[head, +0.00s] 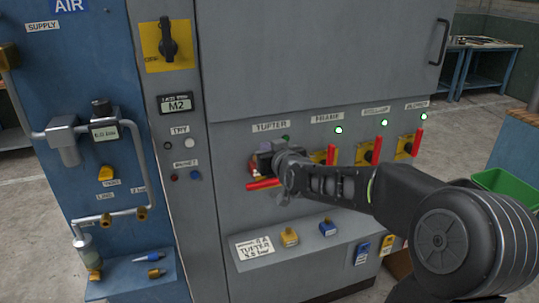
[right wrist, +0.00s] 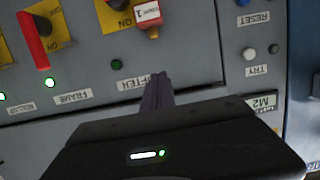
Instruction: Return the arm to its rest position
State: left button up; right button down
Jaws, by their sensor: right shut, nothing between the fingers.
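My right arm reaches in from the right in the head view. Its gripper (head: 268,163) is in front of the TUFTER switch on the grey cabinet (head: 310,90) and hides part of it. The red handle (head: 263,184) of that switch lies roughly level. In the right wrist view the narrow dark fingers (right wrist: 157,92) are together and empty, pointing at the panel by the upside-down TUFTER label. A red and brass piece with a white tag (right wrist: 148,13) sits beyond the fingertips; I cannot tell if they touch it. My left gripper is not in view.
Several switches with upright red handles (head: 416,142) stand to the right of the gripper. A shelf (head: 330,258) with yellow and blue padlocks is below. A blue air panel (head: 60,210) with pipes is at left. A green bin (head: 505,182) is at right.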

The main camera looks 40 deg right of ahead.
jog(key=shift+v, duration=1.1)
jog(key=s+a+f+g+y, duration=0.1)
jog(key=a+f+g+y, duration=0.1)
jog(key=a+f, duration=0.7)
jog(key=s+a+f+g+y, duration=0.2)
jog(key=a+f, duration=0.2)
jog(key=f, duration=0.8)
jog(key=s+a+f+g+y, duration=0.1)
jog(key=a+f+g+y, duration=0.1)
jog(key=a+f, duration=0.7)
jog(key=s+a+f+n+g+y, duration=0.1)
jog(key=s+a+f+g, duration=0.3)
jog(key=s+a+f, duration=0.4)
jog(key=s+a+f+n+g+y, duration=0.1)
jog(key=s+a+f+g+y, duration=0.1)
jog(key=s+a+f, duration=0.7)
jog(key=s+f+g, duration=0.1)
jog(key=s+f, duration=0.2)
jog(key=s, duration=0.4)
jog(key=shift+f+g, duration=0.4)
